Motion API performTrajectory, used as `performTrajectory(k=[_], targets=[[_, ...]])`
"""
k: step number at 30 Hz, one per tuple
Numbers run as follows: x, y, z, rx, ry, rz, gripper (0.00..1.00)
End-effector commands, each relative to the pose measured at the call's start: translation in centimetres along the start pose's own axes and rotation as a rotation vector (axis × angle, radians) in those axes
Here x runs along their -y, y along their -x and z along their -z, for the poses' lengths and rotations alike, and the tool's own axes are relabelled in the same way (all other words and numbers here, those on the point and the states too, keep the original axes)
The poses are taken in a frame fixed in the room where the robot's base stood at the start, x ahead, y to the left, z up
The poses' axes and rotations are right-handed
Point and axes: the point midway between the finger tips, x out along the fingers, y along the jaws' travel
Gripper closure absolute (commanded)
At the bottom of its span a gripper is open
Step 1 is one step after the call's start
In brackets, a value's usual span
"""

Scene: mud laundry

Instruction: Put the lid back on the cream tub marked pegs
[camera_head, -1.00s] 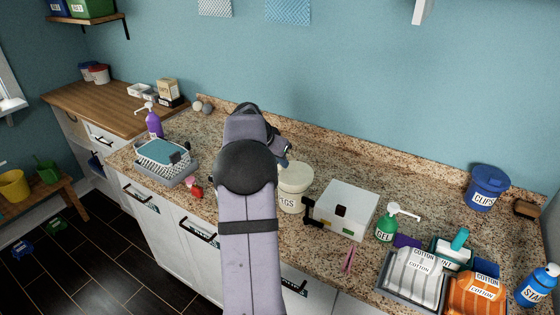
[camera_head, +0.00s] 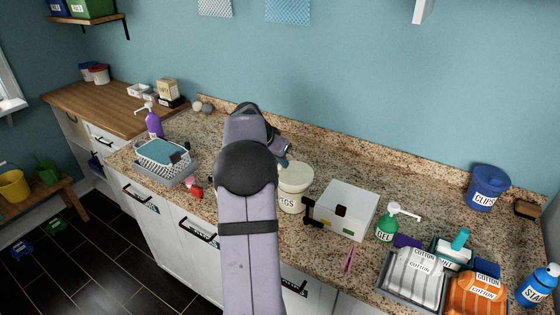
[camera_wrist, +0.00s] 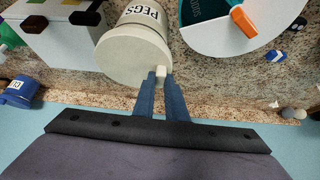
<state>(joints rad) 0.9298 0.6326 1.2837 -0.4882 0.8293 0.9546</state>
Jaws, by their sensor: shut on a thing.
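The cream tub marked PEGS (camera_head: 290,201) stands on the speckled counter, just right of my arm in the head view. In the wrist view the tub (camera_wrist: 146,18) appears upside down. Its round cream lid (camera_wrist: 130,56) lies over the tub's mouth; I cannot tell whether it is fully seated. My gripper (camera_wrist: 161,76) is shut on a small pale tab at the lid's edge, with its blue fingers either side. In the head view my arm hides most of the gripper and part of the tub.
A white box (camera_head: 347,208) stands close right of the tub, then a green GEL pump bottle (camera_head: 387,224). A round white container (camera_wrist: 205,42) with an orange piece (camera_wrist: 243,21) is beside the tub in the wrist view. The wall is behind.

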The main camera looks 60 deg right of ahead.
Motion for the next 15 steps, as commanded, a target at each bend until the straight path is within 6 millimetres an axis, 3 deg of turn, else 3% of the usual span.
performTrajectory(k=[5,6,9,15], targets=[[0.01,0.03,0.03,-0.001,0.0,0.0,1.0],[0.01,0.03,0.03,-0.001,0.0,0.0,0.86],[0.01,0.03,0.03,-0.001,0.0,0.0,0.67],[0.01,0.02,0.02,-0.001,0.0,0.0,0.67]])
